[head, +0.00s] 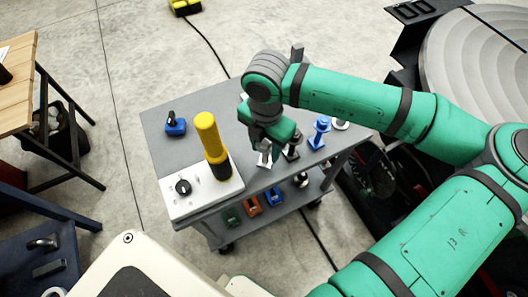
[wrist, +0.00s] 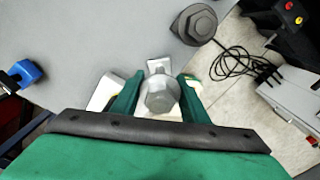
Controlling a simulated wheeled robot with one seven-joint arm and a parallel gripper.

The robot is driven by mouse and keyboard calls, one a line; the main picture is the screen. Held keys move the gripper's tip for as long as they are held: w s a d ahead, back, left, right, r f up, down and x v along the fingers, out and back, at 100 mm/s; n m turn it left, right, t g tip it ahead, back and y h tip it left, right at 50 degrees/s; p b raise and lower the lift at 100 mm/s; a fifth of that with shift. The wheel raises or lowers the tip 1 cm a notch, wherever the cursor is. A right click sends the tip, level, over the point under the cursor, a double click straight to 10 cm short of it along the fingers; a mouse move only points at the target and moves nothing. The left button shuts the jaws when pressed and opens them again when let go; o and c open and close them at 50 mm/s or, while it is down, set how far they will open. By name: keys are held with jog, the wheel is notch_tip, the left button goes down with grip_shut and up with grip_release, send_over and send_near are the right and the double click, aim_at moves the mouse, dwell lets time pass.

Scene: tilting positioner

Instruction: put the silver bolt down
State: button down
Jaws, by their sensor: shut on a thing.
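My gripper (head: 265,146) is over the front part of the grey cart top, pointing down. In the wrist view its two green fingers (wrist: 158,100) are closed on the silver bolt (wrist: 161,94), whose hex head faces the camera. The silver bolt also shows in the head view (head: 264,159), just under the fingers and partly hidden by them. Pale pieces show around and below it in the wrist view. I cannot tell whether the bolt touches the surface beneath.
A dark grey bolt (head: 292,149) stands close to the right, with a blue bolt (head: 320,132) beyond it. The grey cart top (head: 205,98) is bare at the back.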

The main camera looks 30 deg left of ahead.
aim_at(264, 155)
jog(key=shift+a+f, duration=0.2)
jog(key=shift+f, duration=0.75)
jog(key=shift+a+f, duration=0.15)
jog(key=shift+f, duration=0.75)
jog(key=shift+f, duration=0.1)
jog(key=c, duration=1)
grip_release()
jog(key=shift+w, duration=0.2)
jog(key=shift+c, duration=0.2)
jog(key=shift+s+d, duration=0.1)
jog(key=shift+s, duration=0.1)
jog(key=shift+r, duration=0.2)
notch_tip(264, 155, up, 12)
jog(key=shift+f, duration=0.1)
